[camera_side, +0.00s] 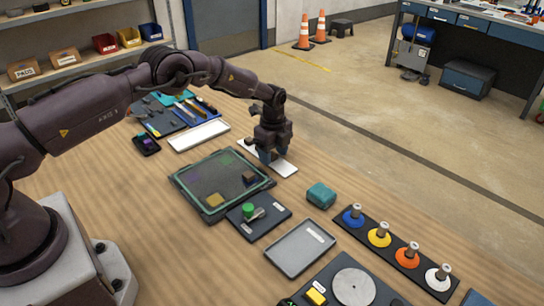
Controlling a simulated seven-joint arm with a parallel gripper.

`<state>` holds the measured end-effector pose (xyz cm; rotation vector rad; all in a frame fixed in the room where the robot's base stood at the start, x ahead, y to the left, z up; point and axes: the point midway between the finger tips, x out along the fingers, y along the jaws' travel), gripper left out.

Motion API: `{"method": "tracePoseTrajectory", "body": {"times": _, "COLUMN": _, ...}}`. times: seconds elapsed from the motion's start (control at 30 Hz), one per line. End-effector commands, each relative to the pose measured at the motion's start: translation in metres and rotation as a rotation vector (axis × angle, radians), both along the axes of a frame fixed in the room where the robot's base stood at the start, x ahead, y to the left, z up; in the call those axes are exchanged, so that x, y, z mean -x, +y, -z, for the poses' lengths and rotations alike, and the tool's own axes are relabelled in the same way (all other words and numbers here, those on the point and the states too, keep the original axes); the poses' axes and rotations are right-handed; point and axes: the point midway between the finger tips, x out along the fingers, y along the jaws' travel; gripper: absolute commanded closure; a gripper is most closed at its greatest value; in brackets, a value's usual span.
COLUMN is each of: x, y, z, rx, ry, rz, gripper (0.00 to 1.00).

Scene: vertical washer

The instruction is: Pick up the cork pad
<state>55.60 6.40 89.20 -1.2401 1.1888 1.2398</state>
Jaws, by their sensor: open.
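My gripper (269,157) points down, fingers apart, over or just above a white plate (285,167) behind the green-rimmed tray. I cannot tell whether the fingertips touch the plate, and no object shows between them. A tan, yellowish square piece (214,200) lies at the near side of the dark green-rimmed tray (182,185). A dark brown block (249,177) lies at its right side. The tan piece may be the cork pad, but the view is too small to be sure. Both pieces are apart from my gripper.
A black tray with a green knob (248,209), a teal block (321,195) and an empty grey tray (300,249) lie nearer. A black rack (395,250) holds several coloured pegged discs. A white panel (199,135) and dark tool mat (160,122) lie farther left.

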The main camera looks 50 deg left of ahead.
Motion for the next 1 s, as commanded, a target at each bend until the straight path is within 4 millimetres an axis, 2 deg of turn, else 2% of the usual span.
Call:
{"method": "tracePoseTrajectory", "body": {"times": 0.03, "x": 0.0, "y": 0.0, "z": 0.0, "rx": 0.0, "ry": 0.0, "rz": 0.0, "gripper": 0.52}}
{"method": "tracePoseTrajectory", "body": {"times": 0.23, "x": 0.0, "y": 0.0, "z": 0.0, "rx": 0.0, "ry": 0.0, "rz": 0.0, "gripper": 0.98}}
{"method": "tracePoseTrajectory", "body": {"times": 0.77, "x": 0.0, "y": 0.0, "z": -0.001, "rx": 0.0, "ry": 0.0, "rz": 0.0, "gripper": 1.0}}
{"method": "tracePoseTrajectory", "body": {"times": 1.0, "x": -0.001, "y": 0.0, "z": -0.017, "rx": 0.0, "ry": -0.003, "rz": -0.001, "gripper": 1.0}}
